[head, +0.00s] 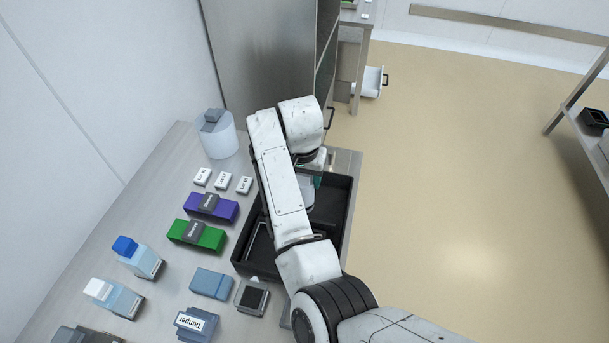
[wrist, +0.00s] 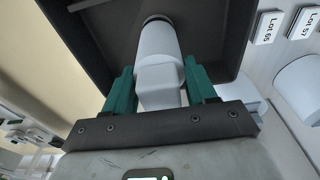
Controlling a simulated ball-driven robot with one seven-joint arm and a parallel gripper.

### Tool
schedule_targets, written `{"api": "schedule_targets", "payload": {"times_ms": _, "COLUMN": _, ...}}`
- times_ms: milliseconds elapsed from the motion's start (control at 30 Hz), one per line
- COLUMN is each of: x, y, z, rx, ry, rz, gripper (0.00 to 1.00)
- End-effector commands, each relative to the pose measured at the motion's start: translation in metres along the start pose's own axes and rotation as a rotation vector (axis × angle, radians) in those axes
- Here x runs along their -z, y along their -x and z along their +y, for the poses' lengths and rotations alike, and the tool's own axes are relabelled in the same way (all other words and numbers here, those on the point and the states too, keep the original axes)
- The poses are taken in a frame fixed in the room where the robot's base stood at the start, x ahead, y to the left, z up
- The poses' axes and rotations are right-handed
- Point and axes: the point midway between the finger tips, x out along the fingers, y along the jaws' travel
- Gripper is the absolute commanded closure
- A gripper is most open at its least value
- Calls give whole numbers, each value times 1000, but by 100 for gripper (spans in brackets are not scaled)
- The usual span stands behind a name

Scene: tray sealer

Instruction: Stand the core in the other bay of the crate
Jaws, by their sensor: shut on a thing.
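The core (wrist: 158,48) is a pale grey piece with a rounded body and a squarish block on the near side. My gripper (wrist: 160,80) has its green fingers shut on that block, one on each side. The far end of the core is over the dark interior of the crate (wrist: 215,72); whether it touches the crate floor I cannot tell. In the head view, the black crate (head: 342,207) sits at the right edge of the bench. My arm crosses over it and hides much of its inside, including how the bays divide. My gripper (head: 318,178) is mostly hidden there.
Left of the crate are a purple block (head: 226,210), a green block (head: 208,239) and several white lot labels (head: 222,181). A white canister (head: 218,143) stands at the back. Open floor (head: 460,200) lies right.

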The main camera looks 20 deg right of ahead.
Motion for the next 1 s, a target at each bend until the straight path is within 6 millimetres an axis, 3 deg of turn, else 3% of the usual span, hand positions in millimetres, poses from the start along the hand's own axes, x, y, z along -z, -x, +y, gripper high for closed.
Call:
{"api": "schedule_targets", "payload": {"times_ms": 400, "x": 0, "y": -2, "z": 0, "rx": 0, "ry": 0, "rz": 0, "gripper": 76}}
{"api": "schedule_targets", "payload": {"times_ms": 433, "x": 0, "y": -2, "z": 0, "rx": 0, "ry": 0, "rz": 0, "gripper": 43}}
{"api": "schedule_targets", "payload": {"times_ms": 733, "x": 0, "y": -2, "z": 0, "rx": 0, "ry": 0, "rz": 0, "gripper": 14}}
{"api": "schedule_targets", "payload": {"times_ms": 900, "x": 0, "y": -2, "z": 0, "rx": 0, "ry": 0, "rz": 0, "gripper": 14}}
{"api": "schedule_targets", "payload": {"times_ms": 1000, "x": 0, "y": -2, "z": 0, "rx": 0, "ry": 0, "rz": -1, "gripper": 24}}
